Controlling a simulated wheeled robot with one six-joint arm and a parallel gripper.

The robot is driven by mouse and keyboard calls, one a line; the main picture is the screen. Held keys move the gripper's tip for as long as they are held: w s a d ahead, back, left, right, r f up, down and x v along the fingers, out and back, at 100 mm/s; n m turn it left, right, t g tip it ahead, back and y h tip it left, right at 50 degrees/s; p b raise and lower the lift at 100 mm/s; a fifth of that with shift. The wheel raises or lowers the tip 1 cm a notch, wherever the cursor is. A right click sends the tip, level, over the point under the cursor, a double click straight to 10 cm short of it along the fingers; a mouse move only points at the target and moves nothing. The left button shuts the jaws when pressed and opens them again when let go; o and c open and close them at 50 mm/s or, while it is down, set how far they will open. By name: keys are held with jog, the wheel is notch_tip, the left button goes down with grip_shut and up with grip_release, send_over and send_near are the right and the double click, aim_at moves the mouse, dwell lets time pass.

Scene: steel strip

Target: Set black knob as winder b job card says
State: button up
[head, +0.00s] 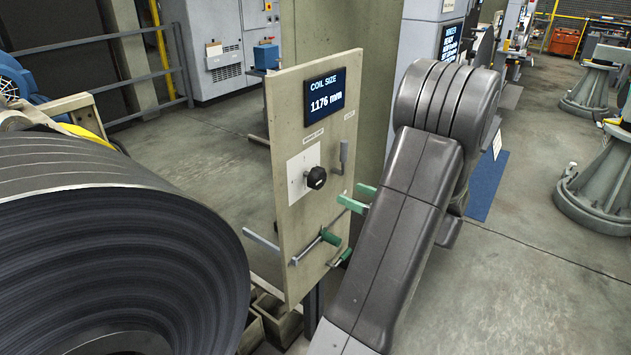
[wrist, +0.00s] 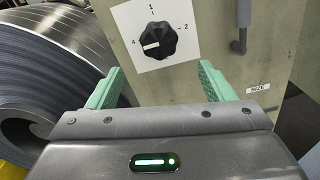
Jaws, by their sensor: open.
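The black knob (head: 316,178) sits on a white plate (head: 297,188) on the upright beige panel (head: 285,120). In the wrist view the knob (wrist: 155,40) has a white mark pointing left, toward the 4; 1 is above and 2 to the right. My gripper (head: 360,198) is open and empty in front of the panel, to the right of and below the knob in the head view. In the wrist view its green fingers (wrist: 160,78) stand apart, below the knob, not touching it. A dark screen (head: 450,42) behind shows white text, too small to read fully.
A display (head: 325,92) on the panel reads "COIL SIZE 1176 mm". A large steel coil (head: 120,240) fills the left. A beige column (head: 350,40) stands behind.

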aim_at(321, 182)
jog(key=p+x, duration=0.1)
jog(key=x, duration=1.1)
jog(key=shift+w+a+p, duration=0.1)
jog(key=shift+a+p, duration=0.2)
jog(key=shift+p, duration=0.05)
jog(key=c, duration=0.9)
jog(key=shift+c, duration=0.2)
